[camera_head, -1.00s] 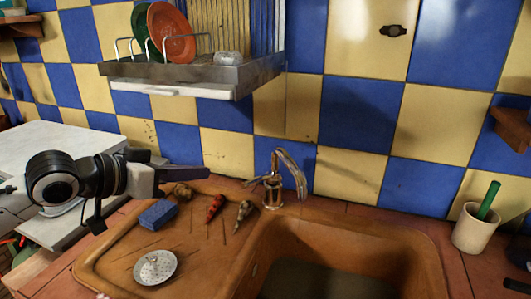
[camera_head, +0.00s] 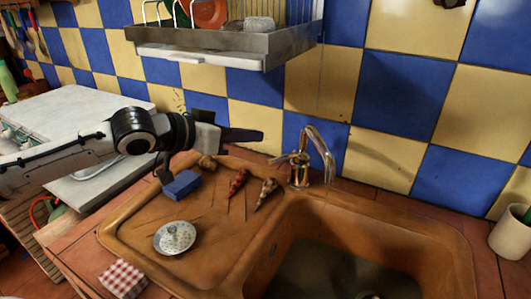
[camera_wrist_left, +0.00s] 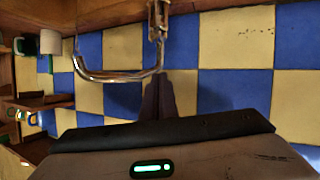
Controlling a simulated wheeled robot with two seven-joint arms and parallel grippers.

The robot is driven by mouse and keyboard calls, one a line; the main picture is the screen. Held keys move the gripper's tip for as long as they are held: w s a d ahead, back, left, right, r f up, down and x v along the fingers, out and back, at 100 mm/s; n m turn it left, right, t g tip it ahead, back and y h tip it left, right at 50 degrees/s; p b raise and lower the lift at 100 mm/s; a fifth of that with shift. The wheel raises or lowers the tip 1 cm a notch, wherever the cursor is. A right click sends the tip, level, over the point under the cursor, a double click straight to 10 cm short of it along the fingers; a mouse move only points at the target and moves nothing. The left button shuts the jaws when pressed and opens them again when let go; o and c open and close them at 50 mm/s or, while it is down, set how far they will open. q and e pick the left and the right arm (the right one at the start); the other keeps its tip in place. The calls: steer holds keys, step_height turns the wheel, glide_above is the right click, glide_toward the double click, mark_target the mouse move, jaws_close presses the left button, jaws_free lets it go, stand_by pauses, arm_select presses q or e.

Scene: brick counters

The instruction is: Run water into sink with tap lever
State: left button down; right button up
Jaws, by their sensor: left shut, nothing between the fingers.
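The metal tap (camera_head: 299,174) stands at the back rim of the brown sink (camera_head: 452,250), with its curved spout (camera_head: 324,150) arching to the right. A thin lever (camera_head: 281,158) seems to stick out left from the tap's top. My left gripper (camera_head: 260,136) is shut and empty, pointing right, up and left of the tap and seemingly apart from it. In the left wrist view, the tips of my left gripper (camera_wrist_left: 158,78) show close to the tap body (camera_wrist_left: 158,22) and the spout (camera_wrist_left: 115,76). No running water is visible. My right gripper is out of view.
A dish rack (camera_head: 215,48) hangs on the tiled wall above my left gripper. A white cup (camera_head: 509,238) stands at the right.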

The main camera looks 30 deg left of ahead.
arm_select(q)
steer(key=w+f, duration=0.1)
steer(key=w+d+f+p, duration=0.1)
steer(key=w+f, duration=0.1)
steer(key=w, duration=0.1)
steer(key=shift+d+f, duration=0.35)
steer(key=shift+f, duration=0.05)
steer(key=shift+s+d+f, duration=0.1)
steer(key=shift+s+f, duration=0.05)
steer(key=shift+f, duration=0.85)
